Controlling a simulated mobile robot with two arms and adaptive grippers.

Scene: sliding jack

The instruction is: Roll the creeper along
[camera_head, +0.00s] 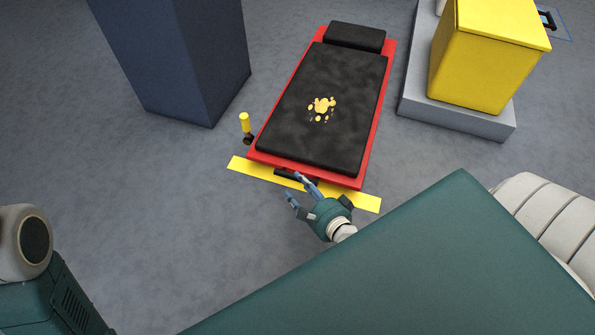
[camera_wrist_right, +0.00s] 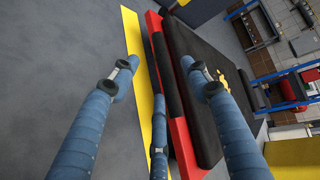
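The creeper is a red board (camera_head: 374,140) with a black stained pad (camera_head: 335,100) and a black headrest (camera_head: 355,37) at its far end. Its near short edge lies beside a yellow floor strip (camera_head: 365,201). A dark bar (camera_head: 282,173) shows at that edge. My right gripper (camera_head: 299,188) is at this near edge, fingers spread and pointing at the bar. In the right wrist view my right gripper (camera_wrist_right: 160,85) has its fingers apart, with the red edge (camera_wrist_right: 156,27) and dark bar between them; contact is unclear. My left gripper is out of view.
A yellow-topped post (camera_head: 244,122) stands at the creeper's near left corner. A dark blue block (camera_head: 190,60) is to the left. A yellow bin (camera_head: 483,60) stands on a grey base (camera_head: 455,115) to the right. Grey floor is open in front and at left.

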